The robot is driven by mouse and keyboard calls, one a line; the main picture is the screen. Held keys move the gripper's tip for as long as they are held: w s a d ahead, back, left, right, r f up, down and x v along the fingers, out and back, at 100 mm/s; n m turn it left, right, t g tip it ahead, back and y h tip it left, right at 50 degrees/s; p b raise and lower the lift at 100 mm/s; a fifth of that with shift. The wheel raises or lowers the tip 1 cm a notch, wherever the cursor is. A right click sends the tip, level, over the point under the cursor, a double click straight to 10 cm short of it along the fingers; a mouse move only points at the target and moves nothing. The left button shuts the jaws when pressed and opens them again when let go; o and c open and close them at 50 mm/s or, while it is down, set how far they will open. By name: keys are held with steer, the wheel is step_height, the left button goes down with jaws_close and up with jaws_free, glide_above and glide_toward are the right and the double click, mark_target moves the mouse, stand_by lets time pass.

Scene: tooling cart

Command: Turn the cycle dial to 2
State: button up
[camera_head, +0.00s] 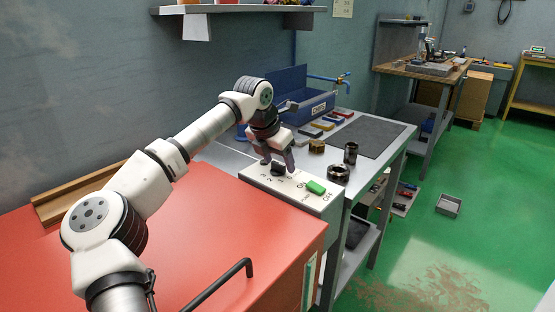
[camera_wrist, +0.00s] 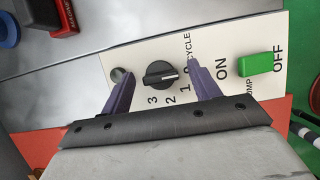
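The cycle dial (camera_wrist: 160,74) is a black knob on a pale control panel (camera_wrist: 140,55). In the wrist view its white mark points right, toward the 0; the numbers 1, 2 and 3 curve below it. The dial also shows in the head view (camera_head: 278,169). My gripper (camera_wrist: 157,72) is open, with one dark purple finger on each side of the dial and a visible gap to it. In the head view my gripper (camera_head: 278,161) is just above the panel. I cannot tell whether the fingertips reach down to the dial's height.
A green ON/OFF switch (camera_wrist: 256,63) sits right of the dial. A round dark fitting (camera_wrist: 122,75) is by the left finger. The red cabinet (camera_head: 240,225) is in front; a grey bench (camera_head: 395,128) with a blue toolbox (camera_head: 310,107) and a black ring (camera_head: 338,173) lies beyond.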

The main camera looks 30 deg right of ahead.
steer(key=c, duration=0.9)
steer(key=shift+r+m+p, duration=0.15)
steer(key=shift+m+p, duration=0.15)
steer(key=shift+p, duration=0.25)
steer(key=m+p, duration=0.1)
steer(key=p, duration=0.1)
steer(key=m+g+p, duration=0.1)
steer(key=p, duration=0.1)
steer(key=shift+r+m, duration=0.2)
steer(key=shift+m, duration=0.1)
steer(key=m+g+p, duration=0.1)
steer(key=m+p, duration=0.2)
steer(key=p, duration=0.1)
steer(key=shift+w+m+g, duration=0.1)
steer(key=shift+m+g, duration=0.2)
steer(key=m+p, duration=0.2)
steer(key=m+g+p, duration=0.1)
steer(key=m+p, duration=0.1)
steer(key=shift+f+m+g+y, duration=0.1)
steer(key=shift+m+g+y, duration=0.2)
steer(key=shift+y, duration=0.1)
steer(key=shift+w+f+m+g+y+p, duration=0.1)
steer(key=shift+m+g+y+p, duration=0.2)
steer(key=shift+m+p, duration=0.55)
steer(key=shift+w+f+m+g+y+p, duration=0.15)
steer(key=shift+m+y+p, duration=0.3)
steer(key=shift+m, duration=0.8)
steer(key=shift+s, duration=0.1)
